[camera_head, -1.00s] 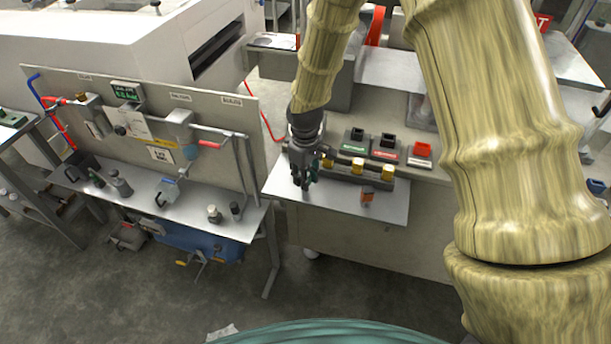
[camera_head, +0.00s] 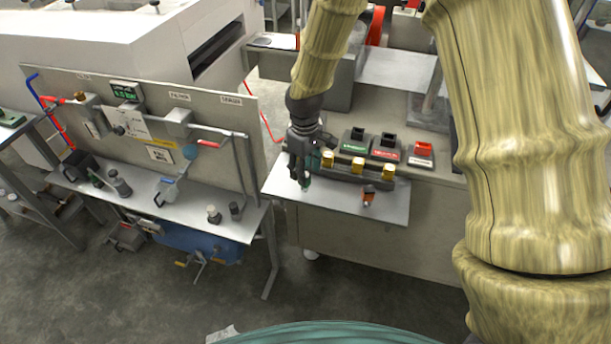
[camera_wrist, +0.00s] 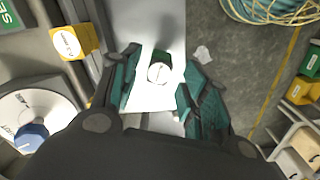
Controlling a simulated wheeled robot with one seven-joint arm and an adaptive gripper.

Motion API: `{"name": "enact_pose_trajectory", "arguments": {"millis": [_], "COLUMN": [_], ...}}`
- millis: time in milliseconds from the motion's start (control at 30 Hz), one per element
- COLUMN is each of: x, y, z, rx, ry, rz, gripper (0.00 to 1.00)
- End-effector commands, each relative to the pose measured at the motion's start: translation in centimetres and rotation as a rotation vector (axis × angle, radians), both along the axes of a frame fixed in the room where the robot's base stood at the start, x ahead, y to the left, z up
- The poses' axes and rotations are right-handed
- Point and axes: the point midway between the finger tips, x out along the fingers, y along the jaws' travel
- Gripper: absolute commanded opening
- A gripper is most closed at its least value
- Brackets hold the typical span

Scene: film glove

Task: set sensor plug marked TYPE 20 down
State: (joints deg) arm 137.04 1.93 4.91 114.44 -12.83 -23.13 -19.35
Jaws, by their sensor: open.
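My gripper (camera_wrist: 153,95) is open, with its two teal-padded fingers spread apart. In the wrist view a dark green plug (camera_wrist: 162,57) with a round white top (camera_wrist: 158,73) sits between the fingers, with visible gaps on both sides. The mark on its top is too small to read. The plug appears to stand on the pale shelf (camera_wrist: 148,20), though its base is hidden. In the head view my gripper (camera_head: 301,182) is low over the left part of the shelf (camera_head: 335,202), and I cannot make out the plug there.
A dark rail holding yellow blocks (camera_head: 357,166) runs behind the shelf, close to my gripper. Labelled socket blocks (camera_head: 387,143) stand farther back. A small orange-and-dark piece (camera_head: 368,196) stands on the shelf to the right. Shelf space between it and my gripper is clear.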

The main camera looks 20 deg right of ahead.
Motion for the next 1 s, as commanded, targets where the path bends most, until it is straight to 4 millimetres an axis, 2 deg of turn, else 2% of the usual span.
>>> {"name": "enact_pose_trajectory", "arguments": {"millis": [400, 600, 1000], "x": [0.1, 0.1, 0.0], "y": [0.0, 0.0, 0.0], "z": [5.7, 7.8, 8.7], "rx": [0.0, 0.0, 0.0], "ry": [-0.002, -0.002, 0.0], "rz": [0.0, 0.0, 0.0], "gripper": [0.45, 0.45, 0.45]}}
